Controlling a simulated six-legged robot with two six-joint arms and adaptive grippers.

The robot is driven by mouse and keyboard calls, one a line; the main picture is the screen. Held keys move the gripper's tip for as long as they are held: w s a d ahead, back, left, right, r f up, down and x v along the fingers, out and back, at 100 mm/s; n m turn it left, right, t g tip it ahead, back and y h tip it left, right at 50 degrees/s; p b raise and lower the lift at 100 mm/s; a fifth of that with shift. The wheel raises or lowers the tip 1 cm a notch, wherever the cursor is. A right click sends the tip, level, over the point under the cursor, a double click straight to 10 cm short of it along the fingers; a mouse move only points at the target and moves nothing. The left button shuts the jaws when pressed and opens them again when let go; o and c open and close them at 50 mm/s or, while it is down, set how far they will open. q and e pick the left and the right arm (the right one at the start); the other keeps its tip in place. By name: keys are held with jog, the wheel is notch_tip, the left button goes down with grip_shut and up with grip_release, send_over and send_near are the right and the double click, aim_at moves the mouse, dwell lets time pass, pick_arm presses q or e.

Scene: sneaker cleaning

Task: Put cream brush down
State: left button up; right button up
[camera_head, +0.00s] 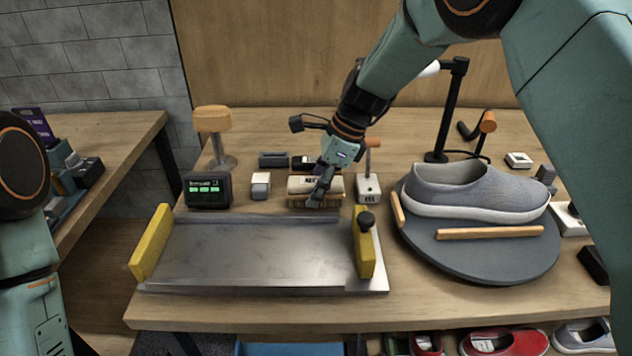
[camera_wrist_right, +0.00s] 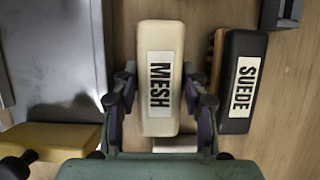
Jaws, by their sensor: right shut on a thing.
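The cream brush (camera_wrist_right: 159,60) with a "MESH" label lies between the fingers of my right gripper (camera_wrist_right: 160,98) in the right wrist view. In the head view the cream brush (camera_head: 299,185) is upright with tan bristles below, just behind the metal tray. My right gripper (camera_head: 318,192) reaches down over it and is shut on it. The bristles are at or very close to the table; I cannot tell if they touch. My left arm shows at the left edge of the head view, but its gripper is out of view.
A black "SUEDE" brush (camera_wrist_right: 246,80) lies beside the cream one. A metal tray (camera_head: 250,255) with yellow end blocks is in front. A white block (camera_head: 367,189) stands close on the right. A grey shoe (camera_head: 470,190) sits on a round turntable (camera_head: 480,262). A small display (camera_head: 207,189) stands left.

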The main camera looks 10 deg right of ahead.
jog(key=shift+f, duration=0.15)
jog(key=shift+f, duration=0.1)
jog(key=o, duration=1)
jog(key=shift+w, duration=0.1)
jog(key=shift+c, duration=0.2)
jog(key=shift+o, duration=1.1)
